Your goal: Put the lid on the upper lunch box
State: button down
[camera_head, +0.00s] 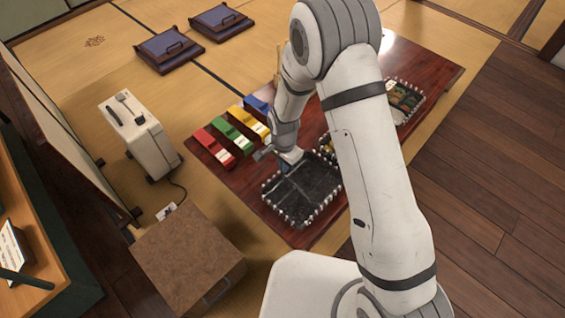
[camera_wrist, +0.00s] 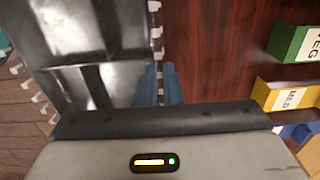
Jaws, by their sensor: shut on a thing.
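A dark, glossy lid (camera_head: 292,192) with a row of pale clips around its edge shows at the near left end of the low table. It also fills the upper left of the wrist view (camera_wrist: 100,35). My gripper (camera_head: 285,167) is at its far edge, and in the wrist view its blue fingers (camera_wrist: 160,85) are shut at the clipped edge. I cannot tell whether a box is under the lid. An open lunch box (camera_head: 405,97) with food and a clipped rim stands at the table's far right. My arm hides the middle of the table.
Red (camera_head: 214,147), green (camera_head: 233,137), yellow (camera_head: 249,122) and blue (camera_head: 259,105) labelled packs line the table's left side. A brown box (camera_head: 188,256) and a white case (camera_head: 142,134) stand on the floor left of the table. Bare table (camera_wrist: 215,45) lies between lid and packs.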

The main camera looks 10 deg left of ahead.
jog(key=c, duration=0.9)
grip_release()
jog(key=shift+s, duration=0.1)
jog(key=shift+c, duration=0.2)
jog(key=shift+r, duration=0.1)
notch_tip(320, 180, up, 8)
jog(key=p, duration=0.5)
jog(key=shift+c, duration=0.5)
